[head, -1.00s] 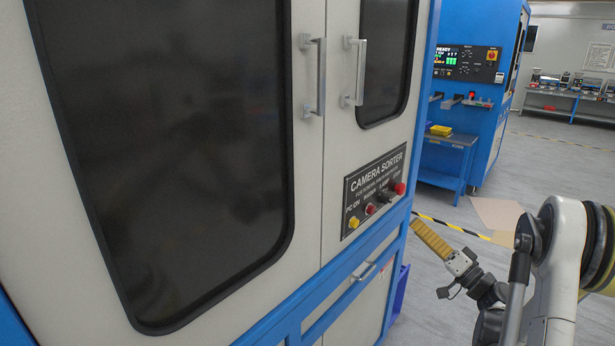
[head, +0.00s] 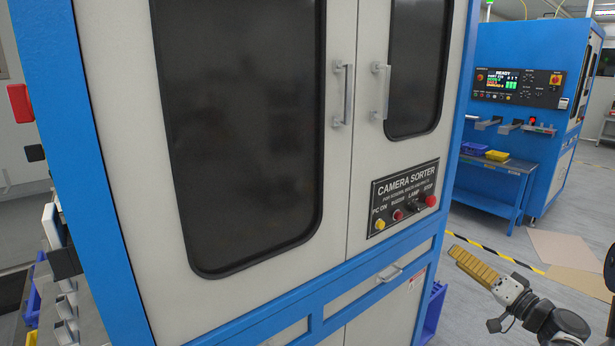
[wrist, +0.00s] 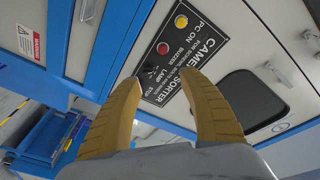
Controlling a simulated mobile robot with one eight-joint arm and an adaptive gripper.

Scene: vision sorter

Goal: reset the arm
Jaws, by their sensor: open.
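My gripper (head: 476,266) shows at the lower right of the head view, in front of and to the right of the camera sorter cabinet (head: 123,150). In the wrist view my gripper (wrist: 160,98) has its two yellow fingers spread apart with nothing between them. Beyond the fingers is the cabinet's black control panel (wrist: 177,62), tilted in this view. The panel (head: 404,198) is upright in the head view, with yellow and red buttons. The gripper appears apart from the cabinet. Part of my arm is cut off at the right edge.
A second blue machine (head: 517,100) with a lit screen stands at the back right, with blue and yellow trays on its shelf. A blue bin (head: 435,310) is beside the cabinet's base. Grey floor with striped tape (head: 500,253) lies open on the right.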

